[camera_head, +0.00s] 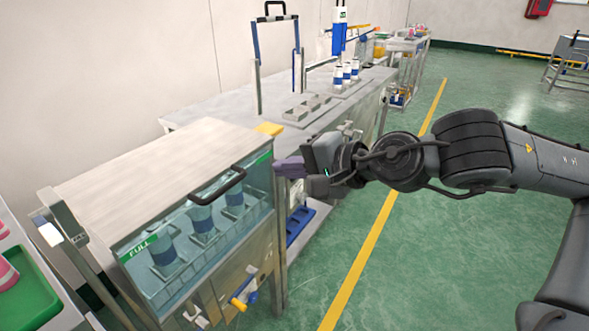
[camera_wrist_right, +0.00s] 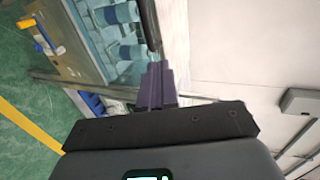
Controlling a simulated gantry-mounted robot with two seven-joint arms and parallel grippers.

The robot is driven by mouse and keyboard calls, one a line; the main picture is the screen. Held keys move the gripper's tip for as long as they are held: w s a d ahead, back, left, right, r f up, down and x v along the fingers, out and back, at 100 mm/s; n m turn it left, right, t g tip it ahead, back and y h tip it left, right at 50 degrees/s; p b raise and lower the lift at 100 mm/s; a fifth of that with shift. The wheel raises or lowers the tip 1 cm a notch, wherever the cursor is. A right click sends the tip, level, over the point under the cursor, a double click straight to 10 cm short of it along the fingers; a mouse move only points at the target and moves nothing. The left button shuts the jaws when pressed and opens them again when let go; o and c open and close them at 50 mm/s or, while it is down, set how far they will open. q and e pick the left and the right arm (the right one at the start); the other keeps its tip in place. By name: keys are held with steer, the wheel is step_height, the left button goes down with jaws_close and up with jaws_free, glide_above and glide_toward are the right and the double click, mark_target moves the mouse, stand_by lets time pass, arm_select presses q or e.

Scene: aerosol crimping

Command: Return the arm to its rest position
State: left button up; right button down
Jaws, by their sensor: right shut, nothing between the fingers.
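My right arm (camera_head: 470,150) comes in from the right in the head view. My right gripper (camera_head: 290,168) is beside the right end of the glass-fronted cabinet (camera_head: 150,165), close to the end of its black handle. Its purple fingers are shut together with nothing between them. The shut fingers also show in the right wrist view (camera_wrist_right: 156,88), with the black handle (camera_wrist_right: 149,25) and the cabinet's glass front just beyond them. My left gripper is not in view.
Several cans (camera_head: 202,220) stand behind the glass marked FULL. A grey bench (camera_head: 225,118) with trays and a blue press (camera_head: 338,35) lies beyond. A yellow valve lever (camera_head: 238,303) sticks out low on the cabinet.

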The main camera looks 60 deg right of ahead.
steer(key=s+a+f+g+y+p, duration=0.1)
steer(key=a+f+g+y+p, duration=0.35)
steer(key=a, duration=0.45)
steer(key=a+f+g+y+p, duration=0.2)
steer(key=a+f+y+p, duration=0.1)
steer(key=a+f+p, duration=0.45)
steer(key=s+a+r+m+t+y+p, duration=0.1)
steer(key=a+r+m+p, duration=0.1)
steer(key=a+m+p, duration=0.4)
steer(key=s+a+r+m+t+y+p, duration=0.1)
steer(key=s+a+r+m+t+p, duration=0.1)
steer(key=a+m+p, duration=0.45)
steer(key=s+d+f+n+g+h+p, duration=0.1)
steer(key=s+d+f+n+g+h, duration=0.35)
steer(key=n, duration=1.15)
steer(key=s+d+f+n+g+h+p, duration=0.2)
steer(key=s+d+f+n+h, duration=0.55)
steer(key=n, duration=0.95)
step_height(320, 180, up, 40)
steer(key=w+y+p, duration=0.2)
steer(key=p, duration=3.6)
steer(key=shift+d+f+m, duration=0.15)
steer(key=shift+d+m, duration=0.3)
